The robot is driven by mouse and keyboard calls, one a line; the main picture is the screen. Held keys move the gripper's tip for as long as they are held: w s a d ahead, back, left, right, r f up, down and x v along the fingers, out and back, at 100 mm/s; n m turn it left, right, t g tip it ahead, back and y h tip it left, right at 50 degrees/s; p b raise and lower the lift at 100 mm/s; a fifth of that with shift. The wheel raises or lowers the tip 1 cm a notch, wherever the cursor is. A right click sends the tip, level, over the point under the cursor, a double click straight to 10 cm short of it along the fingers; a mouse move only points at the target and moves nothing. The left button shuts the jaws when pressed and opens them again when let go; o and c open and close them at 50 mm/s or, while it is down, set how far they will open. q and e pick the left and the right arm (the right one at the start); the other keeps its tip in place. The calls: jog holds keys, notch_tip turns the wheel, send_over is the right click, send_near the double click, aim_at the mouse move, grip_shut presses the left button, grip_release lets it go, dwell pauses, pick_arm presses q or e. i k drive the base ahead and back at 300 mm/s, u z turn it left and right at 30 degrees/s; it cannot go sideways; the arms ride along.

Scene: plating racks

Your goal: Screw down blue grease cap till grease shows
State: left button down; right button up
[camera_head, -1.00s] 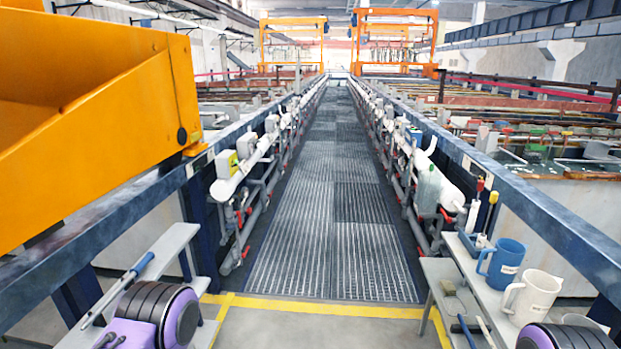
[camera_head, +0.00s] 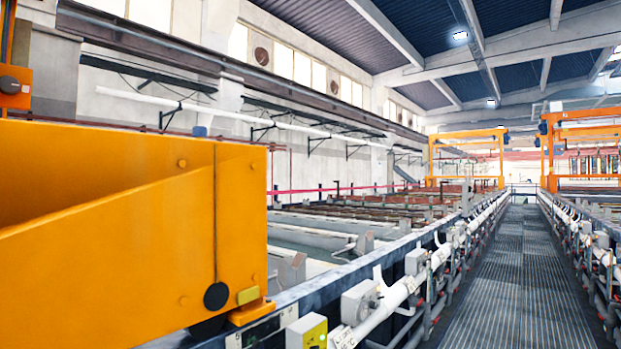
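Neither of my grippers shows in this view.
A grated walkway (camera_head: 515,270) runs away at the right, lined by white pipes (camera_head: 385,310) and grey boxes (camera_head: 360,300). Tanks lie behind the left rail. Orange gantries (camera_head: 467,135) stand far off. A yellow-fronted box (camera_head: 307,332) sits at the bottom.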

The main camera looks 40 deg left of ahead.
aim_at(199, 131)
jog(key=i, duration=1.4)
jog(key=u, duration=2.1)
